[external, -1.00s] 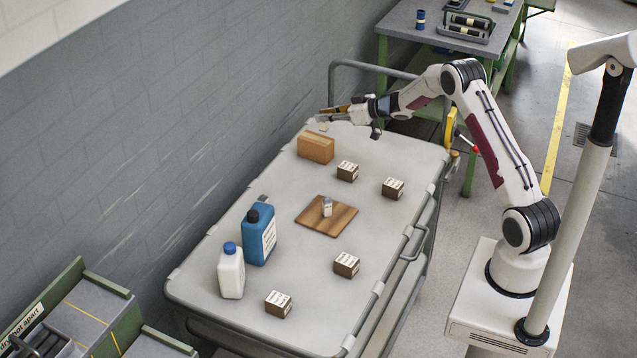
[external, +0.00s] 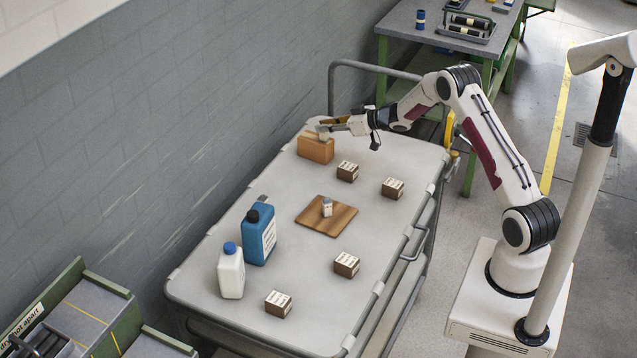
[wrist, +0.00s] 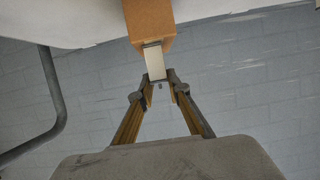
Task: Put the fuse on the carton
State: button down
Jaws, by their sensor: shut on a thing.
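The carton (external: 316,149) is a plain brown box at the far left part of the cart top; it also shows at the top of the wrist view (wrist: 149,22). My gripper (external: 328,126) is over the carton's top. In the wrist view, its fingertips (wrist: 160,80) are closed on a small pale block, which I take to be the fuse (wrist: 155,62). The fuse overlaps the carton's near end in that view. In the external view the fuse (external: 322,132) is small and partly hidden at the carton's top; I cannot tell whether they touch.
A wooden board (external: 312,220) with a small grey-white item (external: 327,206) lies mid-cart. Several small dark boxes stand around it, one (external: 347,171) near the carton. A blue bottle (external: 259,235) and a white bottle (external: 231,272) stand at the left edge. A rail (external: 362,65) rises behind.

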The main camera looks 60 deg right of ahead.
jog(key=c, duration=1.9)
grip_release()
jog(key=shift+r, duration=0.2)
jog(key=v, duration=1.2)
